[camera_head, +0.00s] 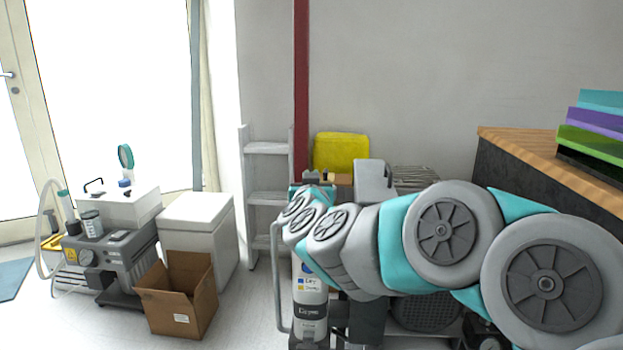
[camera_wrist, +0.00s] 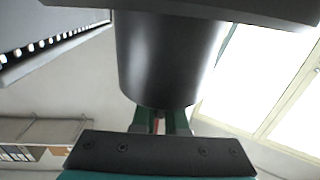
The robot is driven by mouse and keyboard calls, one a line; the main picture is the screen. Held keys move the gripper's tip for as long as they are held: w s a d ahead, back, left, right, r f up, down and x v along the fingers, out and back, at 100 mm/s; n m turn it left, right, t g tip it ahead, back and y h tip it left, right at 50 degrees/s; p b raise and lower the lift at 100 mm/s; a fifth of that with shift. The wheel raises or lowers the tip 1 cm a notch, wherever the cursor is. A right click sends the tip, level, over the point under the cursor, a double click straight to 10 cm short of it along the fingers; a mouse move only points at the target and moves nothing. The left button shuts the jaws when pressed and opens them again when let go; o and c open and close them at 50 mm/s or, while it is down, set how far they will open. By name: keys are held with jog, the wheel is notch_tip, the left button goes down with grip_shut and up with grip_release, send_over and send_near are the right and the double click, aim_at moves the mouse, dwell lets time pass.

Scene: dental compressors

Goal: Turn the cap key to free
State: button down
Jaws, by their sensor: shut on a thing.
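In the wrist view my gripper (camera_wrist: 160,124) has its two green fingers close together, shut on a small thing. Only a thin reddish and pale strip shows between them; I take it for the cap key, but its shape and turn cannot be read. A large dark cylinder (camera_wrist: 157,58) fills the upper middle at the fingertips and hides their ends. In the head view my arm stretches from the lower right to the middle and hides most of what is behind it, and I cannot make out the gripper or the key there.
A grey compressor unit (camera_head: 120,262) stands at left beside a white box (camera_head: 198,222) and an open cardboard box (camera_head: 180,300). A grey step shelf (camera_head: 268,198) and a yellow case (camera_head: 341,152) stand behind my arm. A wood-topped counter (camera_head: 530,160) is at right. Floor at left is partly free.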

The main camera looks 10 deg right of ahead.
jog(key=c, duration=0.9)
grip_release()
jog(key=shift+c, duration=0.2)
jog(key=shift+s, duration=0.15)
jog(key=v, duration=0.6)
jog(key=shift+s+a+r+p, duration=0.1)
jog(key=shift+a+p, duration=0.05)
jog(key=shift+p, duration=0.15)
jog(key=shift+s, duration=0.65)
